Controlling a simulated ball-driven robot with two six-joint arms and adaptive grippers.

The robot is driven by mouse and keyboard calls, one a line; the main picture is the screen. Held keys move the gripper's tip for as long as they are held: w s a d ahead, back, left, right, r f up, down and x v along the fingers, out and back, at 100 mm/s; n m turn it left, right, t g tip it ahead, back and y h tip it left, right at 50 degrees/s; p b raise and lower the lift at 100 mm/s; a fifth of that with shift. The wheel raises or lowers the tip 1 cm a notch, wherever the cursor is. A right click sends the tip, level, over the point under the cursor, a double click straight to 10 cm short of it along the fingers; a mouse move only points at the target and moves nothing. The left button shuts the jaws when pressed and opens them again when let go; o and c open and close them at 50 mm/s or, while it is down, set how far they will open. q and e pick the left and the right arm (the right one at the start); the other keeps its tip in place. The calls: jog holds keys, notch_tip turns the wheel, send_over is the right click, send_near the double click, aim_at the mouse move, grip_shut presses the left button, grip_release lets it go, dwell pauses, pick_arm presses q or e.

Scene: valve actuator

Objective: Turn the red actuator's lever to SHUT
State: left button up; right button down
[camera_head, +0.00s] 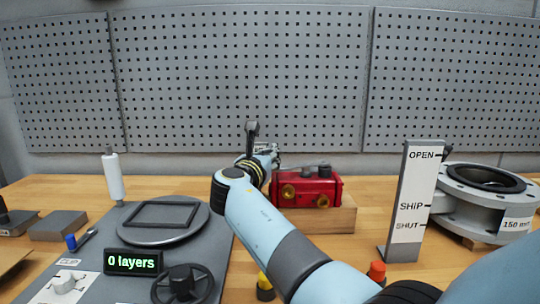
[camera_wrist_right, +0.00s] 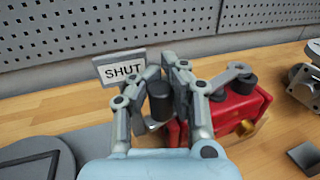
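The red actuator (camera_head: 308,190) sits on a wooden block in the middle of the bench; it also shows at the right in the wrist view (camera_wrist_right: 238,110). A grey lever (camera_wrist_right: 233,74) shows over its top, and a dark upright knob (camera_wrist_right: 158,101) stands at the gripper. My right gripper (camera_head: 265,155) is at the actuator's left. In the wrist view its fingers (camera_wrist_right: 161,92) sit on both sides of the knob and look closed on it. A SHUT sign (camera_wrist_right: 124,67) stands just behind the knob. My left gripper is out of view.
A post marked OPEN, SHIP and SHUT (camera_head: 414,195) stands right of the actuator, beside a large grey flange (camera_head: 480,190). At the left is a grey station with a round plate (camera_head: 133,234), a handwheel (camera_head: 182,285) and a "0 layers" display (camera_head: 132,262). Pegboard closes the back.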

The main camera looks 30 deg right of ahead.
jog(key=shift+w+a, duration=0.1)
jog(key=shift+a, duration=0.15)
jog(key=c, duration=1.1)
grip_release()
jog(key=shift+w+a, duration=0.1)
jog(key=shift+a, duration=0.15)
jog(key=shift+c, duration=0.2)
jog(key=shift+d, duration=0.15)
jog(key=shift+r, duration=0.25)
notch_tip(320, 180, up, 10)
jog(key=shift+f, duration=0.25)
jog(key=shift+c, duration=0.4)
